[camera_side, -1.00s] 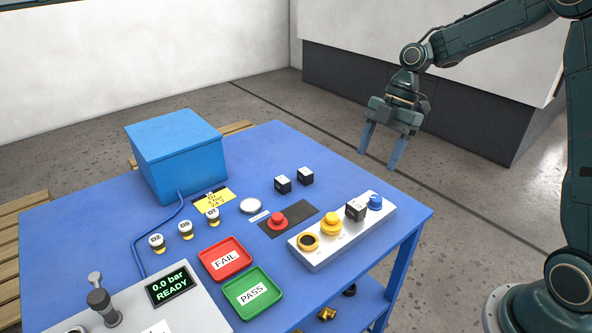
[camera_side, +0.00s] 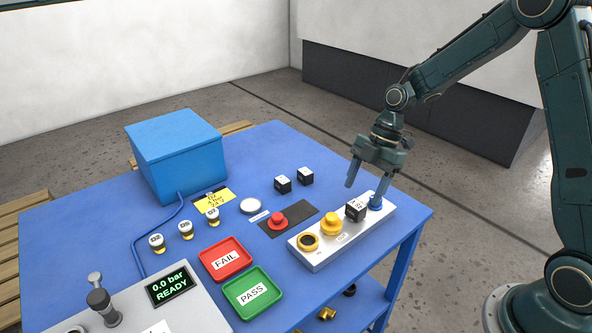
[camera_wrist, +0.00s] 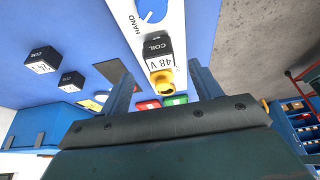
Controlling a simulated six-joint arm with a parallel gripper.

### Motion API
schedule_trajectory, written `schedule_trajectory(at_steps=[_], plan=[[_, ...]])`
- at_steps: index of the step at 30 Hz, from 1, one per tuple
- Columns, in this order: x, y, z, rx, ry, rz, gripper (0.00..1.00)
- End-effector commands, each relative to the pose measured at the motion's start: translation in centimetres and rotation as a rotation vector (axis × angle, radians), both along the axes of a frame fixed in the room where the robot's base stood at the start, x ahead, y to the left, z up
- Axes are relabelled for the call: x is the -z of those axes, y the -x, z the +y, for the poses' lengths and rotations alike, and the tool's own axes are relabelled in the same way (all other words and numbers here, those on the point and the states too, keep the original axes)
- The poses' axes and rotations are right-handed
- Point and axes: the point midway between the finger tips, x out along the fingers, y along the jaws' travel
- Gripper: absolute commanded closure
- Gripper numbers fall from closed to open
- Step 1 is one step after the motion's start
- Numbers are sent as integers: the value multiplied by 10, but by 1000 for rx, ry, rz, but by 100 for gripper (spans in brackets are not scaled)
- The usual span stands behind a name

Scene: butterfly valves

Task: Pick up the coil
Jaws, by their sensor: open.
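A black coil (camera_side: 355,211) with a white label sits on the white panel (camera_side: 317,262) between a yellow knob and a blue knob. In the wrist view the coil (camera_wrist: 158,50) reads "COIL 48 V" and appears between and beyond my fingertips. My gripper (camera_side: 364,187) is open and empty, fingers pointing down, above the panel's far end. In the side view one finger overlaps the blue knob. My gripper also shows in the wrist view (camera_wrist: 158,78). Two similar black coils stand on the blue table, one (camera_side: 282,184) left of the other (camera_side: 305,177).
The yellow knob (camera_side: 331,224) and blue knob (camera_side: 376,204) flank the coil closely. A red button (camera_side: 278,221) on a dark plate, a red FAIL tray (camera_side: 241,266) and a green PASS tray (camera_side: 262,303) lie left. A blue box (camera_side: 175,150) stands at the back.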

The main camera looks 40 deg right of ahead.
Motion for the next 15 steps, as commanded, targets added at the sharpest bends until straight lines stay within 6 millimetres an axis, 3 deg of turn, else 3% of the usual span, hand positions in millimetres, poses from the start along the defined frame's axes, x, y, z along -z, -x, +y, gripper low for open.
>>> schedule_trajectory(at_steps=[8,15], plan=[[4,0,2,0,0,0,36],[24,1,11,-2,-1,2,36]])
